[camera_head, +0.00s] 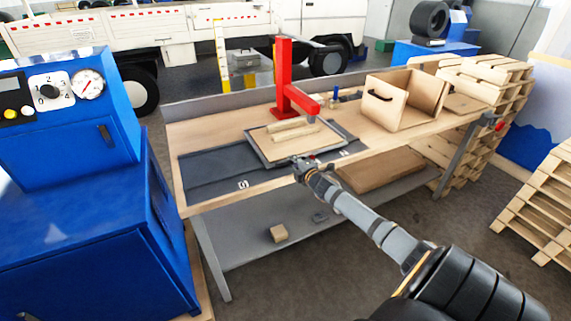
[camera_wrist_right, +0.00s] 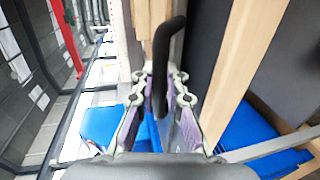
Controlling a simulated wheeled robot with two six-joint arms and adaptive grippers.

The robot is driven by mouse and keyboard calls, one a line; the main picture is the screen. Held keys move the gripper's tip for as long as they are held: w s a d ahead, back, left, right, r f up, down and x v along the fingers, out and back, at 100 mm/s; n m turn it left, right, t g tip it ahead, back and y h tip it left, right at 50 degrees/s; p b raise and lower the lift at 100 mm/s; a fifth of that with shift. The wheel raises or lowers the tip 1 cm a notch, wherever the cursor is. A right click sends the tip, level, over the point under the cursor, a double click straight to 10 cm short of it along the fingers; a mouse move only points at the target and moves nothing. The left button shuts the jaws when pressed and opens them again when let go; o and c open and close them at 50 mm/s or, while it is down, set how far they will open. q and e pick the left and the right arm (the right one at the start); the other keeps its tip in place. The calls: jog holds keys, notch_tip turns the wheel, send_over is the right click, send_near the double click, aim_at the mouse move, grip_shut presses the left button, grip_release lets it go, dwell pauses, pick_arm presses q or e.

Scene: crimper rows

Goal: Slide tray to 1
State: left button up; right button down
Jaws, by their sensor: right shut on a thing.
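The tray (camera_head: 262,152) is a flat, grey-edged board with light wooden blocks (camera_head: 290,130) on top. It lies over the right part of a dark grey track (camera_head: 212,174) on the workbench, below the red press arm. Pale marks show on the track's front edge, one left of the tray and one right of it; they are too small to read surely. My right gripper (camera_head: 304,166) is at the tray's front edge. In the right wrist view its fingers (camera_wrist_right: 161,100) are shut on the tray's black handle (camera_wrist_right: 163,45). My left gripper is out of view.
A red press (camera_head: 284,75) stands behind the tray, its arm reaching over it. An open wooden box (camera_head: 395,108) stands on the bench to the right. A blue cabinet (camera_head: 75,210) is at the left. The track's left part is bare.

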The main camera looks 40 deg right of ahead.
jog(key=shift+s+d+f, duration=0.2)
jog(key=shift+d+f, duration=0.05)
jog(key=shift+d, duration=0.15)
jog(key=shift+a, duration=0.1)
jog(key=c, duration=1.4)
grip_release()
jog(key=shift+r, duration=0.2)
jog(key=shift+v, duration=3.75)
